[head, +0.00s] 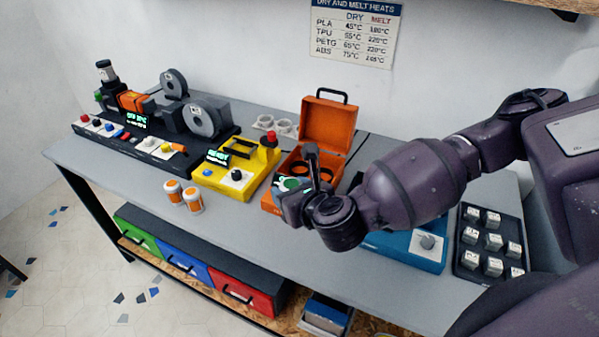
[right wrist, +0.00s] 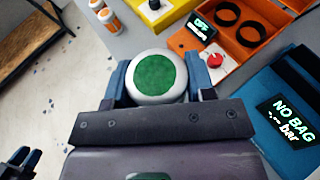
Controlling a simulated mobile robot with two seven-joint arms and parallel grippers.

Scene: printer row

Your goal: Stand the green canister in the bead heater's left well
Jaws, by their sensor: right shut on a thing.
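The green canister (right wrist: 154,75) shows end-on in the right wrist view as a white rim around a green round top. My right gripper (right wrist: 155,88) is shut on it, with a blue finger on each side. In the head view the canister's green top (head: 289,184) shows at the right gripper (head: 294,188), over the front of the bead heater. The bead heater (head: 328,125) is an orange box with its lid up. Its left well (right wrist: 228,13) and right well (right wrist: 252,34) look empty. The canister is apart from both wells. Dark blue prongs at the lower left appear to be my left gripper (right wrist: 22,162).
Two orange-and-white jars (head: 183,194) and a yellow device (head: 235,165) stand left of the heater. A blue device (head: 405,246) showing NO BAG and a black tray of cubes (head: 490,240) are to the right. Two pale rings (head: 275,126) lie behind.

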